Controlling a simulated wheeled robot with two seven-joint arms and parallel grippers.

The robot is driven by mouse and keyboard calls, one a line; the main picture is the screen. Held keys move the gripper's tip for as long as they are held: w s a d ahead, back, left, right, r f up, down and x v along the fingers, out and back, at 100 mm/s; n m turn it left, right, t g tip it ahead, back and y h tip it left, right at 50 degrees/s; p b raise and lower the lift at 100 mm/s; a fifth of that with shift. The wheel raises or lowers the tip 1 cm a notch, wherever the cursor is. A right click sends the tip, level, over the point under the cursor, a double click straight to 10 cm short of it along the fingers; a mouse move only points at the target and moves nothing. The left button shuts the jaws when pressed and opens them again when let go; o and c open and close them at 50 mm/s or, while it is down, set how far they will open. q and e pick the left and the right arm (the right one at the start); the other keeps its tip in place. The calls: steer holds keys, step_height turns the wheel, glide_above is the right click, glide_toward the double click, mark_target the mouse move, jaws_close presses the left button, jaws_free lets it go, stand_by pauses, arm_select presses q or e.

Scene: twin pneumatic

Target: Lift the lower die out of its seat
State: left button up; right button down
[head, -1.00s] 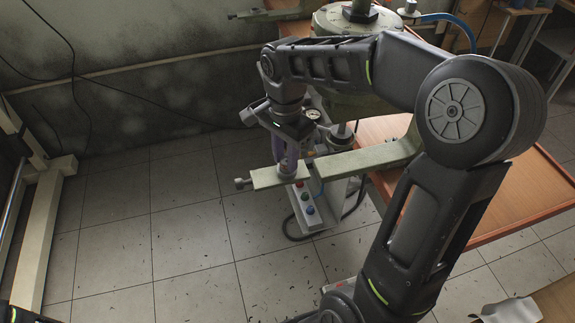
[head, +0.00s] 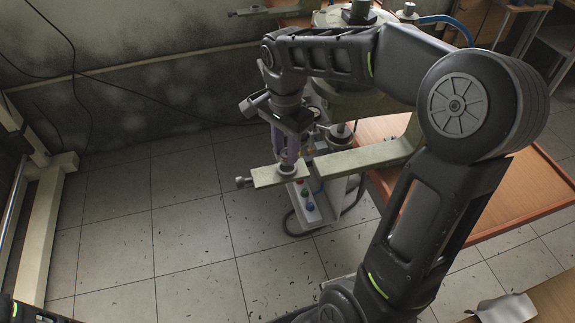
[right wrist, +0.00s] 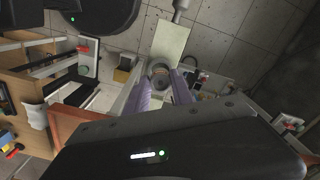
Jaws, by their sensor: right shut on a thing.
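My right gripper (head: 288,158) points down over the left end of the pale green press arm (head: 345,162). Its purple fingers are shut on the lower die (right wrist: 160,68), a small round grey piece. In the right wrist view the die shows between the fingertips (right wrist: 163,88), in front of the green arm (right wrist: 170,42). In the head view a pale round part shows at the fingertips, close above the arm. Whether the die is fully clear of its seat I cannot tell. My left gripper is out of view.
A button box (head: 308,205) with coloured buttons stands below the press arm. An orange-brown tabletop (head: 500,200) lies to the right. Another green press arm (head: 265,10) is at the back. Tiled floor (head: 190,225) is open at the left.

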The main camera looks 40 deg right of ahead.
mark_target(285, 155)
steer(key=shift+r+p, duration=1.55)
steer(key=shift+r, duration=0.5)
steer(key=shift+w+a+f, duration=0.1)
